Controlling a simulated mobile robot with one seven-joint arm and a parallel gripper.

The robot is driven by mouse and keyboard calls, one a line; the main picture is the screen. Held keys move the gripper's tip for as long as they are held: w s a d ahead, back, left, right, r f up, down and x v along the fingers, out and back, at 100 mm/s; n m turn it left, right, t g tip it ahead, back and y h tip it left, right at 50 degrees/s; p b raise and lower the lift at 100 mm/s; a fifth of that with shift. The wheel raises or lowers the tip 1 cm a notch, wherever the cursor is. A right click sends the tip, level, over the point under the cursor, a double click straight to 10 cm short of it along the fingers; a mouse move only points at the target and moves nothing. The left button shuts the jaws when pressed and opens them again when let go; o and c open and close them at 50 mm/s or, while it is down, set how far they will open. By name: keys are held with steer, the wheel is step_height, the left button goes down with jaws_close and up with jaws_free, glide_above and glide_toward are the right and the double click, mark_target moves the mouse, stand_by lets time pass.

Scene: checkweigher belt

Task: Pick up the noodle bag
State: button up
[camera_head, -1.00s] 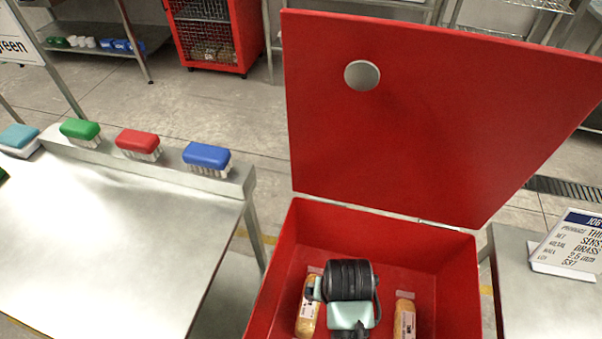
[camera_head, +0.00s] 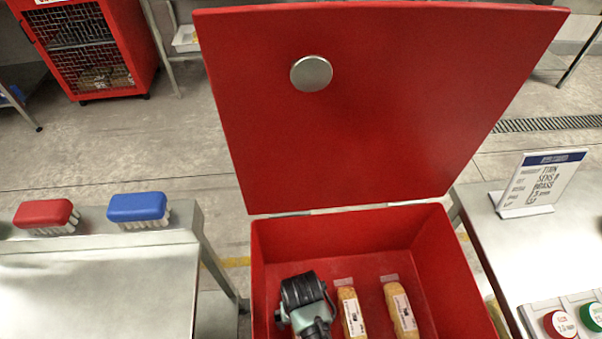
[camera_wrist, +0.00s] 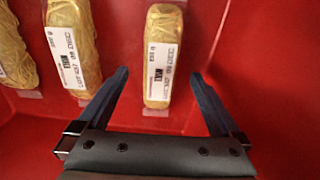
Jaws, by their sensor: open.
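Several yellow noodle bags with white printed labels lie in a red box (camera_head: 440,255). In the head view two bags show, a middle one (camera_head: 352,312) and a right one (camera_head: 403,308). My gripper (camera_head: 305,305) is over the left part of the box, and its fingers are hidden there. In the wrist view my open gripper (camera_wrist: 160,75) has one noodle bag (camera_wrist: 162,48) in line between its fingers, with a gap on both sides. Two more bags, a near one (camera_wrist: 72,45) and a partly cut-off one (camera_wrist: 14,55), lie to the left.
The box's red lid (camera_head: 370,110) stands open behind. A steel table with a red brush (camera_head: 46,213) and a blue brush (camera_head: 138,207) is at left. At right, another table holds a sign (camera_head: 541,183) and red and green buttons (camera_head: 560,324).

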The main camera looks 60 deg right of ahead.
steer(key=f, duration=0.2)
steer(key=f+b, duration=0.1)
steer(key=f, duration=0.2)
steer(key=shift+w+d, duration=0.15)
steer(key=shift+w, duration=0.05)
jaws_close()
stand_by(0.3)
